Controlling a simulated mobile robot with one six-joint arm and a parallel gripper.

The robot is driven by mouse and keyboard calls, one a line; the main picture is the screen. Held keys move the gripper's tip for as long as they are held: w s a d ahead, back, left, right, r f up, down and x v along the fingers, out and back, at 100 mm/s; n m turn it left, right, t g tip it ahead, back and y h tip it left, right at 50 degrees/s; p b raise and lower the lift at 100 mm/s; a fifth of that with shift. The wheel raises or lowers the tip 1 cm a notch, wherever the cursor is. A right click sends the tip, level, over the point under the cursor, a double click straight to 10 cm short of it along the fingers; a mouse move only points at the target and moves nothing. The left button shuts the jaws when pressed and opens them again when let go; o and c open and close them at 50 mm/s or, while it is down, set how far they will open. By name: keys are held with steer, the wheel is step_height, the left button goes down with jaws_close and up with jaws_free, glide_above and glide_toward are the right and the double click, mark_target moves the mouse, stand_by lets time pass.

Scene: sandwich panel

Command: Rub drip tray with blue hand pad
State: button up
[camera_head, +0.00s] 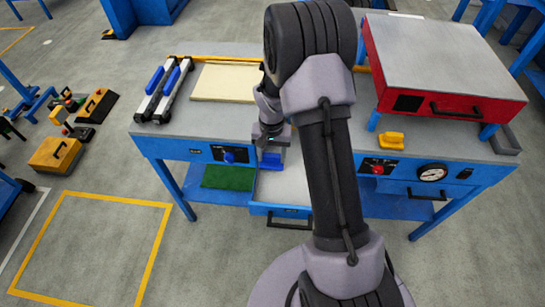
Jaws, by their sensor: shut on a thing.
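My gripper (270,145) points down at the front edge of the workbench, shut on the blue hand pad (270,160). A pale shallow tray (285,187) with a blue front and dark handle is pulled out below the bench top; it appears to be the drip tray. The pad is over the tray's back left part. I cannot tell whether the pad touches the tray floor. My arm hides the tray's right side.
The grey bench top (215,118) bears a cream panel (228,81), two rails with blue blocks (163,88), a red-sided machine (450,70) and a yellow block (391,138). A green mat (228,177) lies on the lower shelf. Toolboxes stand on the floor at left.

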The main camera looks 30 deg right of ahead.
steer(key=shift+r+p, duration=1)
steer(key=shift+r, duration=0.75)
